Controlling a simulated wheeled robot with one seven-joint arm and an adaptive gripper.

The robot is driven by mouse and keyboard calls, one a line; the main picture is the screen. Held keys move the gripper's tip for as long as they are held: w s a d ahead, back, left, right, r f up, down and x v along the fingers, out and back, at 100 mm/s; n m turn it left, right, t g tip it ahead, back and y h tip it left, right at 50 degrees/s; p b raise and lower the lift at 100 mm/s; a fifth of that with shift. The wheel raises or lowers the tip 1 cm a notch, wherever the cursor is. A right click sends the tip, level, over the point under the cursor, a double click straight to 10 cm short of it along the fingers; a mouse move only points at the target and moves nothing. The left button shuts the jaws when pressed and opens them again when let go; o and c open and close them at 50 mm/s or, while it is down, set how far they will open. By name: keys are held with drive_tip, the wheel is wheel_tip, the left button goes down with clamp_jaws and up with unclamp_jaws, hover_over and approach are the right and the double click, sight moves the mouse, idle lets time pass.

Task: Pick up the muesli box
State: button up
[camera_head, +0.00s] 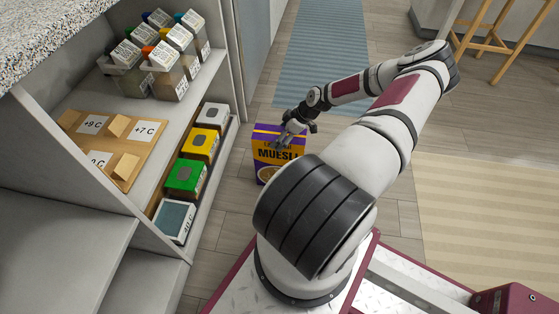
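The muesli box (266,154) is yellow-orange and purple with "MUESLI" in dark letters and a bowl picture. It stands upright on the wood floor, right of the shelf unit. My gripper (280,143) is at the upper right part of the box, overlapping its top edge in the picture. The fingers are small and dark, and I cannot tell whether they touch the box or how far apart they are. My arm hides the lower right part of the box.
The shelf unit (227,139) stands close left, with several coloured boxes on the lower shelf and bottle-like containers above. A blue striped rug (315,55) lies behind, a beige striped rug (490,215) at right. Wooden stool legs (485,40) stand at the back right.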

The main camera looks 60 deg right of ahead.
drive_tip(key=c, duration=0.8)
drive_tip(key=shift+r, duration=0.15)
